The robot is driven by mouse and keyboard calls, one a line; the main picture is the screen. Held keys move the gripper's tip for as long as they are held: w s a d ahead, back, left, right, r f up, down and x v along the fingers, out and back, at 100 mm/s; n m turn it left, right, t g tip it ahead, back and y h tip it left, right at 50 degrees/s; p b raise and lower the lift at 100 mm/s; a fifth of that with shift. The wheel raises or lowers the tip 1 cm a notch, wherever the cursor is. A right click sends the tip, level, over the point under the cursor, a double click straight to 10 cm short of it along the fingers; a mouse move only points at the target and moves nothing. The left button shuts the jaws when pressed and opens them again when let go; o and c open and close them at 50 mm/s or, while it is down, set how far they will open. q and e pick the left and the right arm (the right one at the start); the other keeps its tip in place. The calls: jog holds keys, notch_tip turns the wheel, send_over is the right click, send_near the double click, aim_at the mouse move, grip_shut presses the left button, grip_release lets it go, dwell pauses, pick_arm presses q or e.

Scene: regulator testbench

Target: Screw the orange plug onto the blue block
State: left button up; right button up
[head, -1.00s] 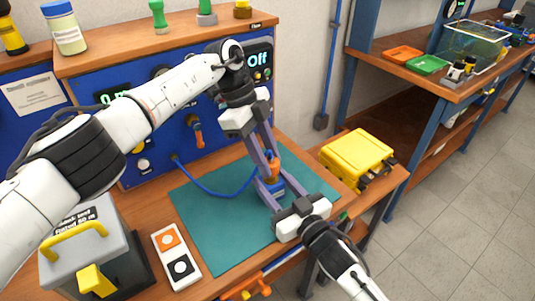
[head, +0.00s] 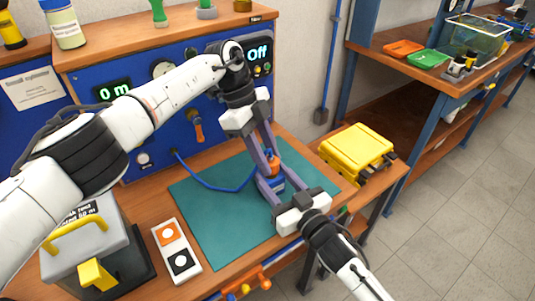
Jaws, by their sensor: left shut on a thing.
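The orange plug (head: 272,167) stands above the blue block (head: 275,183) on the teal mat (head: 215,215). My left gripper (head: 270,160) comes down from above and is shut on the orange plug. Whether the plug's lower end is inside the block or just touching it is hidden by the fingers. My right gripper (head: 270,187) reaches in from the front right, with its fingers at the blue block. Those fingers partly hide the block, and I cannot tell whether they grip it.
A blue hose (head: 215,190) runs from the blue panel (head: 140,165) towards the block. A yellow case (head: 357,150) stands on the right. A white switch box (head: 177,252) and a grey unit (head: 88,240) stand on the left.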

pick_arm(q)
jog(key=shift+f, duration=0.3)
jog(key=o, duration=1.1)
jog(key=shift+c, duration=0.2)
jog(key=shift+r, duration=2.25)
jog(key=shift+c, duration=0.5)
jog(key=shift+s+d+r+n+t+y, duration=0.1)
jog(key=shift+d+r+n+t+y, duration=0.1)
jog(key=shift+r+n+y, duration=0.3)
jog(key=shift+s+d+r+n+t+y, duration=0.1)
jog(key=shift+d+r+n+t+y, duration=0.15)
jog(key=shift+y, duration=0.35)
notch_tip(320, 180, up, 2)
jog(key=shift+r+n+t+y, duration=0.1)
jog(key=shift+n+t+y, duration=0.45)
jog(key=shift+n+y, duration=0.45)
